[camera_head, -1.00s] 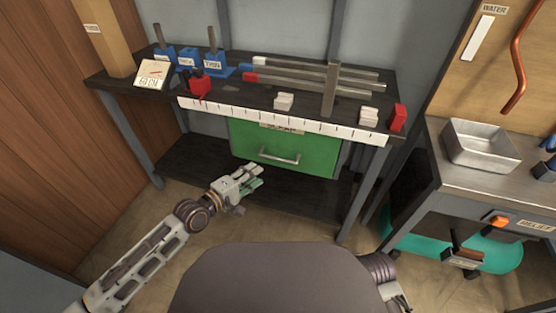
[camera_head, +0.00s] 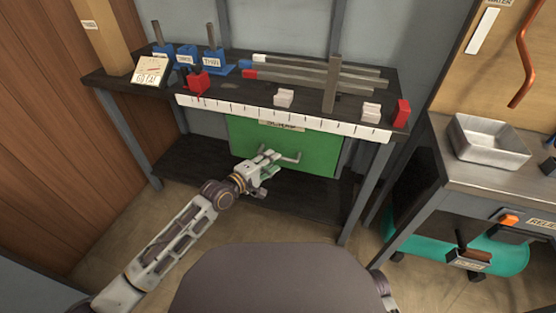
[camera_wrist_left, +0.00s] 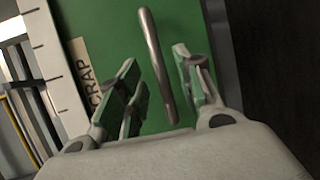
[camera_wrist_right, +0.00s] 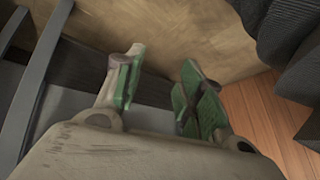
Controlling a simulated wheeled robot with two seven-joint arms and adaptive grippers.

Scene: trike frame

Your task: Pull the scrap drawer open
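The green scrap drawer (camera_head: 318,150) sits closed under the workbench, with a label on its upper edge. Its metal bar handle (camera_head: 292,158) is partly covered by my left gripper (camera_head: 268,163). In the left wrist view the handle (camera_wrist_left: 158,65) runs lengthwise between the open fingers of the left gripper (camera_wrist_left: 160,90), with the SCRAP label (camera_wrist_left: 88,75) to its left. I see a gap on each side of the handle, so the fingers are not closed on it. My right gripper (camera_wrist_right: 155,90) is open and empty, low above the floor in its wrist view.
A metal tray (camera_head: 488,140) stands on the right-hand bench.

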